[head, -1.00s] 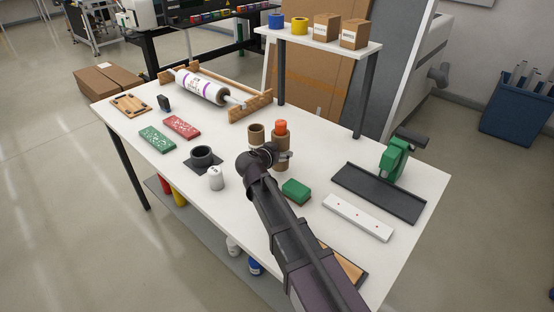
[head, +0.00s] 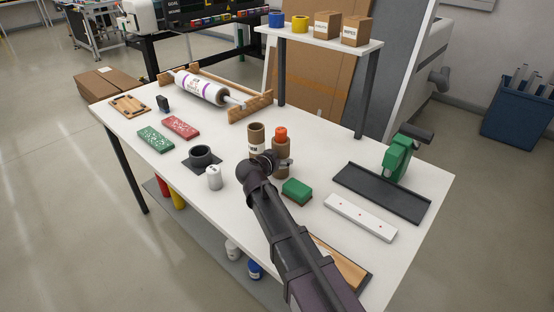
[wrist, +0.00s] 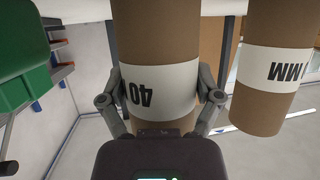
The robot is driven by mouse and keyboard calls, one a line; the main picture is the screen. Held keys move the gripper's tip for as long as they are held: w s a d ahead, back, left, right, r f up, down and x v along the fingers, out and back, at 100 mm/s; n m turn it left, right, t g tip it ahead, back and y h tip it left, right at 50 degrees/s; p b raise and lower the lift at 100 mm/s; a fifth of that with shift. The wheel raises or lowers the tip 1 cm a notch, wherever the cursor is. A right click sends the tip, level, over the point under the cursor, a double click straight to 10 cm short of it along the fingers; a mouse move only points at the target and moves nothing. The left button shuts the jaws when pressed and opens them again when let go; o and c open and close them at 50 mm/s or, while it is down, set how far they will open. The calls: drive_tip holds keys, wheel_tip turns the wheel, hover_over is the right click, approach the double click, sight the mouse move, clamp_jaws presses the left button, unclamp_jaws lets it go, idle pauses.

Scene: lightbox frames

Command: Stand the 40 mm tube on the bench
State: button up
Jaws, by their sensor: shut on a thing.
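The 40 mm tube is a brown cardboard tube with a white label reading "40" (wrist: 158,92), upside down in the wrist view. My gripper (wrist: 160,98) is shut on it, one finger on each side of the label.
A green block (head: 297,190) lies just right of the held tube. A white bar (head: 360,218) and a black tray (head: 382,193) lie farther right. A white container (head: 214,178) and a black ring-shaped holder (head: 202,156) are on the left. A raised shelf (head: 335,47) stands behind.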

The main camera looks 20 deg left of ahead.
drive_tip(key=shift+f, duration=0.15)
drive_tip(key=o, duration=1)
drive_tip(key=shift+c, duration=0.2)
drive_tip(key=shift+s+r, duration=0.2)
drive_tip(key=shift+r, duration=0.1)
drive_tip(key=p+v, duration=0.4)
drive_tip(key=v, duration=0.7)
drive_tip(key=shift+s+p, duration=0.3)
drive_tip(key=shift+a+r, duration=0.1)
drive_tip(key=shift+a, duration=0.05)
